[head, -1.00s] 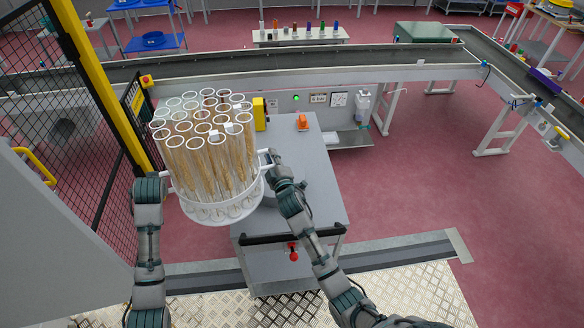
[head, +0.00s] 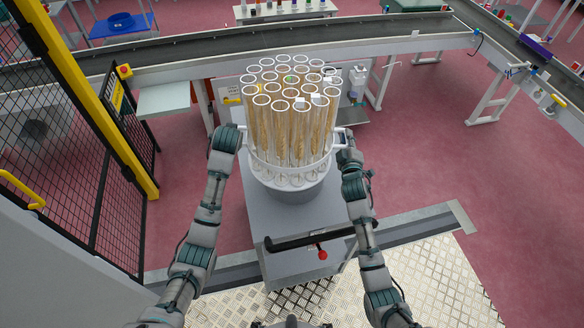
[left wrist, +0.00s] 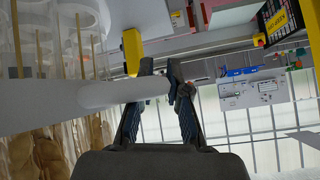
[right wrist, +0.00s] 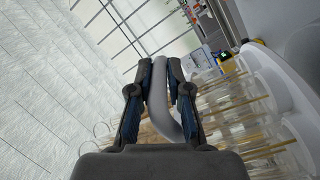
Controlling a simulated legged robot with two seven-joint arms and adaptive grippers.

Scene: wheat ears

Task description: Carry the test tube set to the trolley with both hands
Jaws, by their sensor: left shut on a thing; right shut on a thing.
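The test tube set (head: 290,178) is a round white rack with two side handles, holding many clear tubes of wheat ears. It is upright in the middle of the head view, over the grey trolley (head: 262,220). I cannot tell whether it touches the trolley top. My left gripper (left wrist: 161,78) is shut on the rack's left handle (left wrist: 110,92). My right gripper (head: 343,138) is shut on the right handle; in the right wrist view the white curved handle (right wrist: 158,105) lies between its fingers. The left fingertips are mostly hidden in the head view.
The trolley has a black front bar (head: 295,240) and a red knob (head: 322,254). A conveyor (head: 390,43) runs behind it. A yellow-framed mesh fence (head: 95,110) stands at left. The red floor (head: 430,160) at right is clear.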

